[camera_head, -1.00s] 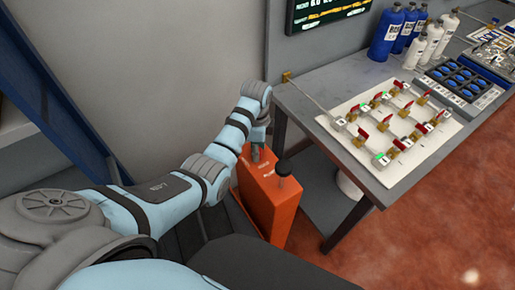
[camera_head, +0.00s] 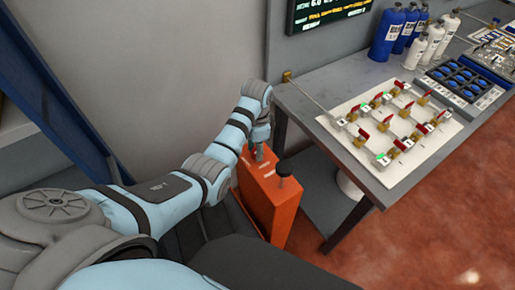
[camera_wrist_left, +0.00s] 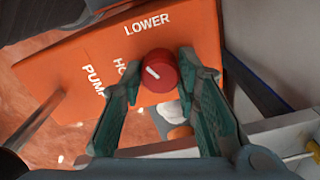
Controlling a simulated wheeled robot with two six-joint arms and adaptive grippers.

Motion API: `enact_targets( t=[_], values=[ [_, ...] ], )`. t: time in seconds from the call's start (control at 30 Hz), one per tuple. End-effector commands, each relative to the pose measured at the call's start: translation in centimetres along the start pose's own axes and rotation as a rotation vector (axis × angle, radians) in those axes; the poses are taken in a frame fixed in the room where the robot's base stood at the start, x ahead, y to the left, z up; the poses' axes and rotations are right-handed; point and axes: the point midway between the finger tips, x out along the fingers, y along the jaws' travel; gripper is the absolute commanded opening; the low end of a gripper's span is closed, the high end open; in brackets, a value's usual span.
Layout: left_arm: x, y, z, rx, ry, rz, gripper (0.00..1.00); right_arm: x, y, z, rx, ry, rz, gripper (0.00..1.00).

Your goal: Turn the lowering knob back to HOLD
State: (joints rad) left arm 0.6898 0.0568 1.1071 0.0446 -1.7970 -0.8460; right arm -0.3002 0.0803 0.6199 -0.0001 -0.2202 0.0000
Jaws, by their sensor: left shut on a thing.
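The orange pump box (camera_head: 278,205) stands left of the table in the head view. Its top face, lettered LOWER, HO... and PUM..., fills much of the left wrist view (camera_wrist_left: 95,60). The red lowering knob (camera_wrist_left: 158,72) sits between the two fingers of my left gripper (camera_wrist_left: 158,80), which is shut on it. The knob's white mark slants toward the upper left, roughly between LOWER and the partly hidden HO... label. My left finger covers the rest of that label. In the head view my left gripper (camera_head: 258,150) reaches down on the box top. My right gripper is not in view.
A black-topped handle (camera_head: 284,168) rises from the box near my left gripper. The grey table (camera_head: 385,190) to the right carries a white board (camera_head: 345,135) of red-handled valves and several bottles. A blue panel (camera_head: 60,110) stands at the left.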

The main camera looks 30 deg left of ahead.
Motion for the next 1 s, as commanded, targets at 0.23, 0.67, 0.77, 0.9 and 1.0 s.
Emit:
enact_targets(
  t=[0.23,0.67,0.77,0.9,1.0],
  values=[
    [0.09,0.07,0.02,-0.231,-0.001,0.002,0.01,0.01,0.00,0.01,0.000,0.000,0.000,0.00],
    [0.10,0.08,0.04,-0.640,-0.001,0.003,0.01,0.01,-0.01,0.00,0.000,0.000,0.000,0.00],
    [0.11,0.09,0.04,-0.731,-0.002,0.003,0.01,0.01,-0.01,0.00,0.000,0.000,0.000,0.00],
    [0.11,0.09,0.05,-0.847,-0.002,0.003,0.01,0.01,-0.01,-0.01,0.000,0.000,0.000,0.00],
    [0.12,0.10,0.06,-0.918,-0.003,0.003,0.01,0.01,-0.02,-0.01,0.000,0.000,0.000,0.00]
  ],
)
